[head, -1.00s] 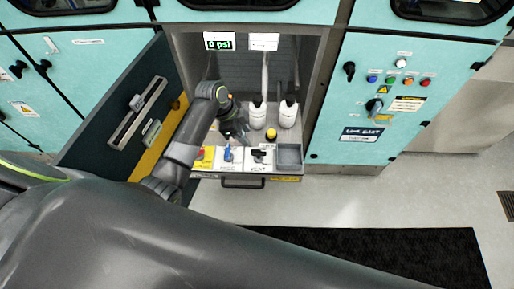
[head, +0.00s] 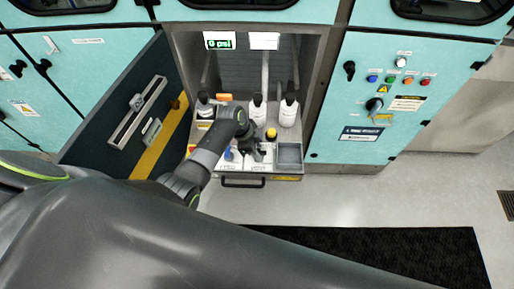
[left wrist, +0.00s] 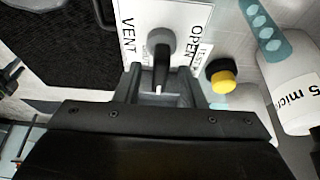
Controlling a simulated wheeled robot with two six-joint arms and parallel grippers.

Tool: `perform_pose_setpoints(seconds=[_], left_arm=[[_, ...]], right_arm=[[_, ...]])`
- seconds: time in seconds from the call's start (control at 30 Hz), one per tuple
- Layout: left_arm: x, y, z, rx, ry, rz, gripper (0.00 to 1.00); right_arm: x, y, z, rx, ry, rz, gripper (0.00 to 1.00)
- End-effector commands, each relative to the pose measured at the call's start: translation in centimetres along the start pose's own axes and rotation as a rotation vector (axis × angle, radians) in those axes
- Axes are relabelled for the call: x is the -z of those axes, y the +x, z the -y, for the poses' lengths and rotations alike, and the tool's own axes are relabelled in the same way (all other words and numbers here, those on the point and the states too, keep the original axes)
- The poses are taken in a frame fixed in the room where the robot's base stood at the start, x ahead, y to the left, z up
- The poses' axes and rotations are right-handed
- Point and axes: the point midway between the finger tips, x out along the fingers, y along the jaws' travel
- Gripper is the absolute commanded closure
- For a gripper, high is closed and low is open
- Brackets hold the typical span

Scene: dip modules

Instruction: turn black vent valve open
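The black vent valve (left wrist: 162,48) shows in the left wrist view on a white plate (left wrist: 190,15) marked VENT on one side and OPEN on the other. Its handle, with a white mark at its tip, points towards my gripper. My left gripper (left wrist: 160,88) is open, with one finger on each side of the handle tip and gaps visible beside it. In the head view my left gripper (head: 252,148) is over the panel in the open bay and hides most of the valve. My right gripper is not in view.
A blue valve (head: 228,154) stands left of the vent valve. A yellow knob (left wrist: 222,76) is close to the right finger, with white bottles (head: 288,110) behind. A grey tray (head: 289,153) is at the right. A pressure display (head: 219,41) hangs above.

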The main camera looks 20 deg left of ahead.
Motion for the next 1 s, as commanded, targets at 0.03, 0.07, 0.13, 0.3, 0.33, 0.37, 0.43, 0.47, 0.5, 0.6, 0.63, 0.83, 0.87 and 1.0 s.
perform_pose_setpoints(seconds=[0.03,0.07,0.13,0.3,0.33,0.37,0.43,0.47,0.5,0.6,0.63,0.83,0.87,1.0], left_arm=[[0.0,0.0,0.0,0.000,0.000,0.000,0.64],[0.0,0.0,0.0,0.000,0.000,0.000,0.64],[0.0,0.0,0.0,0.000,0.000,0.000,0.65],[0.0,0.0,0.0,0.000,0.000,0.000,0.87],[0.0,0.0,0.0,0.000,0.000,0.000,0.91],[0.0,0.0,0.0,0.000,0.000,0.000,0.95],[0.0,0.0,0.0,0.000,0.000,0.000,1.00],[0.0,0.0,0.0,0.000,0.000,0.000,1.00],[0.0,0.0,0.0,0.000,0.000,0.000,1.00],[0.0,-0.1,0.0,0.001,-0.004,0.000,1.00],[0.0,-0.1,0.0,0.002,-0.007,0.000,1.00],[0.1,-0.2,-0.1,0.023,-0.059,-0.001,1.00],[0.1,-0.2,-0.1,0.028,-0.073,-0.001,1.00],[0.1,-0.3,-0.2,0.064,-0.156,-0.001,1.00]], right_arm=[[0.0,0.0,0.0,0.000,0.000,0.000,0.64],[0.0,0.0,0.0,0.000,0.000,0.000,0.64],[0.0,0.0,0.0,0.000,0.000,0.000,0.64],[0.0,0.0,0.0,0.000,0.000,0.000,0.64],[0.0,0.0,0.0,0.000,0.000,0.000,0.64],[0.0,0.0,0.0,0.000,0.000,0.000,0.64],[0.0,0.0,0.0,0.000,0.000,0.000,0.64],[0.0,0.0,0.0,0.000,0.000,0.000,0.64],[0.0,0.0,0.0,0.000,0.000,0.000,0.64],[0.0,-0.1,0.0,0.000,0.000,0.000,0.64],[0.0,-0.1,0.0,0.000,0.000,0.000,0.64],[0.1,-0.7,0.0,0.000,0.000,0.000,0.64],[0.1,-0.8,-0.1,0.000,0.000,0.000,0.64],[0.2,-1.7,-0.1,0.001,0.000,0.000,0.64]])
